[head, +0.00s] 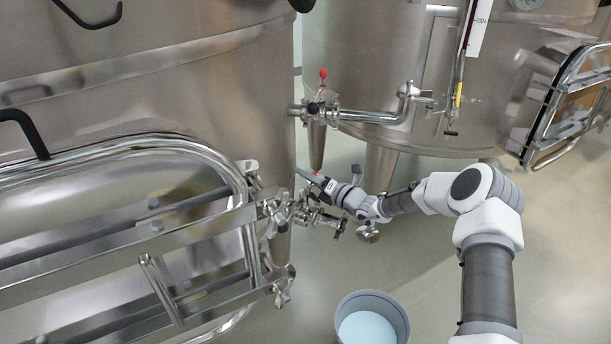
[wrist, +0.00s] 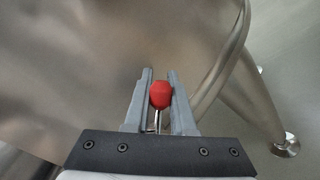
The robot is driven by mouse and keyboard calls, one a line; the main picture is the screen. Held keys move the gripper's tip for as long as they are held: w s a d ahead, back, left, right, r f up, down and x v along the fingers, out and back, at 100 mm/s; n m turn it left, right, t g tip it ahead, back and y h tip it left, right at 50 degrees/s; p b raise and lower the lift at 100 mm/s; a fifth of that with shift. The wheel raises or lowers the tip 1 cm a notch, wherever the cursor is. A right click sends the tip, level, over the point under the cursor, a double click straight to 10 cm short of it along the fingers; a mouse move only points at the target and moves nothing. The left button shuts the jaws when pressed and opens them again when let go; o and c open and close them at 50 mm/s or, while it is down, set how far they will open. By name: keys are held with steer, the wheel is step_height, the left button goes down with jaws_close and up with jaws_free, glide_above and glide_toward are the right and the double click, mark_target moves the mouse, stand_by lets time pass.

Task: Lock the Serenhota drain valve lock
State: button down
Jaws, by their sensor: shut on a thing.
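A red knob (wrist: 160,95) on a thin metal stem sits between the two grey fingers of my gripper (wrist: 160,80) in the wrist view. My gripper is shut on this knob. In the head view my gripper (head: 308,177) is at a metal drain valve (head: 308,212) on the lower front of the left vat (head: 277,130). A bit of red shows at the fingers there. The valve body is partly hidden by my gripper and wrist. I cannot read any name label on the valve or vat.
Another valve with a red knob (head: 323,74) stands on a pipe of the back vat (head: 360,60). A bucket (head: 402,318) with pale blue contents is on the floor below. The left vat's large door frame (head: 150,150) juts out. The floor at right is clear.

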steer(key=s+n+y, duration=0.1)
steer(key=n, duration=0.3)
steer(key=s+r+n+y+b, duration=0.1)
steer(key=n, duration=0.3)
steer(key=s+a+r+n+y+b, duration=0.1)
steer(key=n+y, duration=0.1)
steer(key=n, duration=0.2)
steer(key=shift+s+r+g, duration=0.2)
steer(key=shift+s+g, duration=0.1)
steer(key=shift+s, duration=0.05)
stand_by(0.4)
steer(key=c, duration=0.8)
jaws_free()
steer(key=shift+o, duration=0.2)
steer(key=shift+a, duration=0.1)
steer(key=shift+s, duration=0.1)
steer(key=r+p+v, duration=0.1)
steer(key=v, duration=0.3)
steer(key=r+p+v, duration=0.1)
steer(key=v, duration=0.3)
steer(key=r+p+v, duration=0.1)
steer(key=v, duration=0.4)
steer(key=shift+s+d, duration=0.15)
steer(key=shift+d, duration=0.15)
